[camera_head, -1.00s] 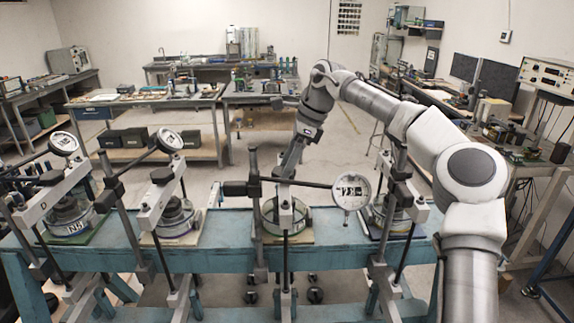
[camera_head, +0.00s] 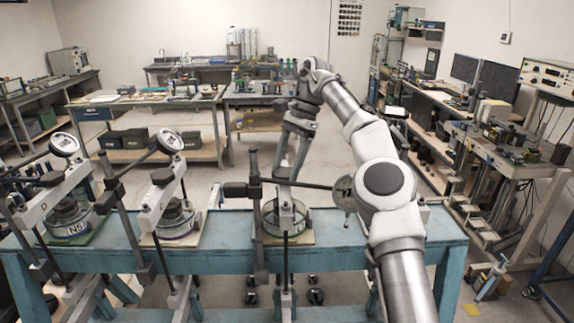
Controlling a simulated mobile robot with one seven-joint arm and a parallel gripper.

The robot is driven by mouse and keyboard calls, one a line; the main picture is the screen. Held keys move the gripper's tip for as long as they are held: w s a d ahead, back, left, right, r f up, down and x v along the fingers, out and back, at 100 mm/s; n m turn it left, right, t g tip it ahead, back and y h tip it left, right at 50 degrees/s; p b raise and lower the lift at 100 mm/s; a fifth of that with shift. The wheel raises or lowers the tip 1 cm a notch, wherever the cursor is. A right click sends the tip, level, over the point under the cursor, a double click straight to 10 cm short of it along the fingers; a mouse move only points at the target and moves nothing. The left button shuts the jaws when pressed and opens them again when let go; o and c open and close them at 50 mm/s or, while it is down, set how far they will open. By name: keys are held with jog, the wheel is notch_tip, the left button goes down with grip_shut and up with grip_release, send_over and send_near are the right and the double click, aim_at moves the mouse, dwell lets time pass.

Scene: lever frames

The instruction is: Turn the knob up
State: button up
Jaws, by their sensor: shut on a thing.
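A black block (camera_head: 235,189) sits at the rod's left end. A round dial gauge (camera_head: 344,193) at its right end is partly hidden by my arm.
The frames stand on a blue bench (camera_head: 215,262). Two more lever frames stand to the left, with dial gauges (camera_head: 64,144) and (camera_head: 169,140) on slanted rods. My arm covers the frame area on the right. The floor behind the bench is mostly clear.

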jog(key=shift+f, duration=0.1)
dwell(0.4)
jog(key=o, duration=1.4)
jog(key=shift+c, duration=0.2)
jog(key=shift+d, duration=0.1)
